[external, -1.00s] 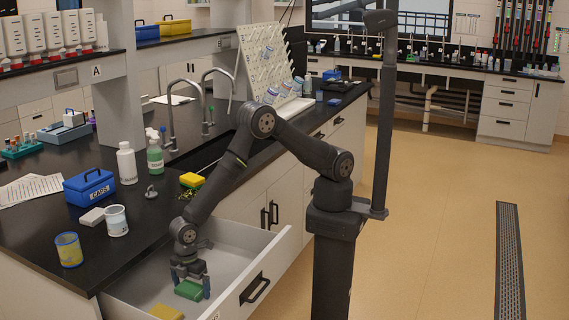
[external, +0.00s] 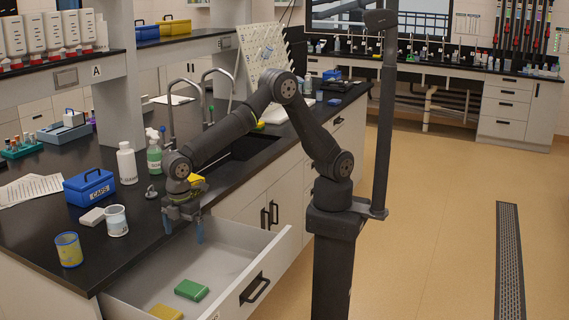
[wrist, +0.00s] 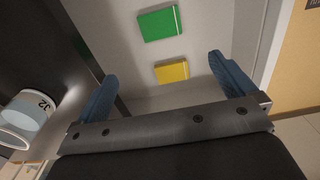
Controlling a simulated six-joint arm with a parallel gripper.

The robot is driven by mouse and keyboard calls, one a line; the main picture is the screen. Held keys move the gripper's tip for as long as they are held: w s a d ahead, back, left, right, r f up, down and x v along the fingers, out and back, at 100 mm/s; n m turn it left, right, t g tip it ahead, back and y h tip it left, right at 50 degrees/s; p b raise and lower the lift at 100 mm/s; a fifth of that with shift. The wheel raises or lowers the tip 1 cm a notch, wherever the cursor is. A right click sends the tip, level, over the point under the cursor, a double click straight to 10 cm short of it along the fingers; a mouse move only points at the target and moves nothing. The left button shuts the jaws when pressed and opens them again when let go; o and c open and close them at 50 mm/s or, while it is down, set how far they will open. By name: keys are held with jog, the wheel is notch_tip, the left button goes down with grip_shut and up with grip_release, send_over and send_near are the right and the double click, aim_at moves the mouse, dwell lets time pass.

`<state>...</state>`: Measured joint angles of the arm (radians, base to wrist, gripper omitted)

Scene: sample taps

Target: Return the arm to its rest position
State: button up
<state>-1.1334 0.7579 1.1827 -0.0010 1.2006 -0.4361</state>
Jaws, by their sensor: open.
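My gripper (external: 182,230) is open and empty, above the open drawer near the bench's front edge in the external view. In the wrist view its two blue fingers stand wide apart, with my gripper (wrist: 165,80) over the drawer. A green block (external: 191,290) lies on the drawer floor; it also shows in the wrist view (wrist: 158,25). A yellow block (external: 166,312) lies beside it, cut off by the picture's lower edge; the wrist view shows it whole (wrist: 172,72). My gripper touches neither block.
The open drawer (external: 236,252) juts out from the bench. On the black bench top stand a white cup (external: 116,222), a yellow-blue cup (external: 68,250), a blue CAPS box (external: 90,187) and bottles (external: 127,164). The sink (external: 250,147) and faucets lie behind my arm. The floor at right is clear.

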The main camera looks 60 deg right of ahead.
notch_tip(320, 180, up, 12)
jog(key=w+d, duration=0.9)
jog(key=w, duration=0.3)
jog(key=w+d, duration=0.9)
jog(key=w, duration=0.2)
jog(key=shift+w+d+r, duration=0.35)
jog(key=shift+d, duration=0.05)
